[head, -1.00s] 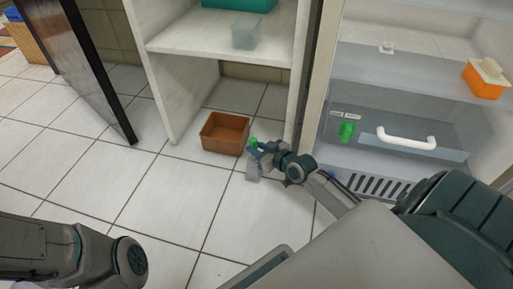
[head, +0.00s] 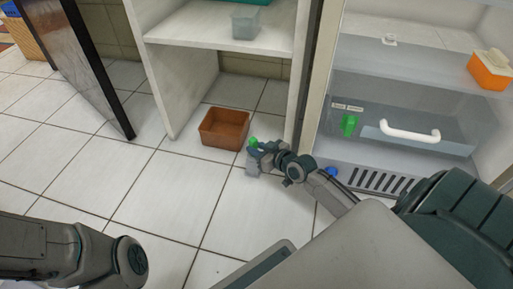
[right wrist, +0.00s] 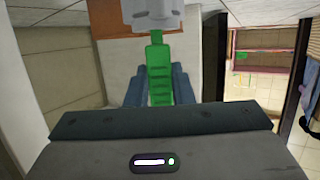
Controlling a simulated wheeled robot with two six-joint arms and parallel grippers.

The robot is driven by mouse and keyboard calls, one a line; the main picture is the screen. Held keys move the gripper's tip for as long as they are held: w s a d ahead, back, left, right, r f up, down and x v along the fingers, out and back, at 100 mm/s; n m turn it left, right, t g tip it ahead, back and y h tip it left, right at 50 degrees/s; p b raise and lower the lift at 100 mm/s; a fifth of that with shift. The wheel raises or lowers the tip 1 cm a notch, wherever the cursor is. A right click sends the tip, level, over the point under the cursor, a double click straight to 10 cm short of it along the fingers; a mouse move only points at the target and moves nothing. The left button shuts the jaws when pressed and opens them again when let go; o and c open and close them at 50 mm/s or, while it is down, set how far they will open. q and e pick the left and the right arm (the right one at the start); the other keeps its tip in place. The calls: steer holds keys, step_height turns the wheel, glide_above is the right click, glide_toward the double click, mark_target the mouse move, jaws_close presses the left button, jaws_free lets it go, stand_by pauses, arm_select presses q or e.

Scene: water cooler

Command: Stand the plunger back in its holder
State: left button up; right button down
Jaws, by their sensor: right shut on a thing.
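My right gripper (head: 262,156) is low over the tiled floor, just right of the brown box. It is shut on the green handle of what looks like the plunger (right wrist: 159,75), which stands between the two fingers in the right wrist view. The green end (head: 253,141) shows just above the gripper in the head view. A pale grey block-like part (head: 252,170) shows just below the gripper, and grey also shows at the handle's far end in the wrist view. I cannot tell whether this grey part is the plunger's head or its holder. My left gripper is out of view.
A brown open box (head: 224,127) stands on the floor close left of the gripper. A white cabinet (head: 172,90) rises behind, and a cooler (head: 400,120) with a white handle stands right. A blue thing (head: 331,172) lies beside my right arm.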

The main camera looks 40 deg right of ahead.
steer(key=shift+f+b, duration=0.5)
steer(key=shift+f, duration=0.1)
stand_by(0.3)
steer(key=c, duration=0.6)
jaws_free()
steer(key=shift+s+r, duration=0.1)
steer(key=shift+p+v, duration=3)
steer(key=shift+v, duration=1.9)
steer(key=shift+s, duration=0.15)
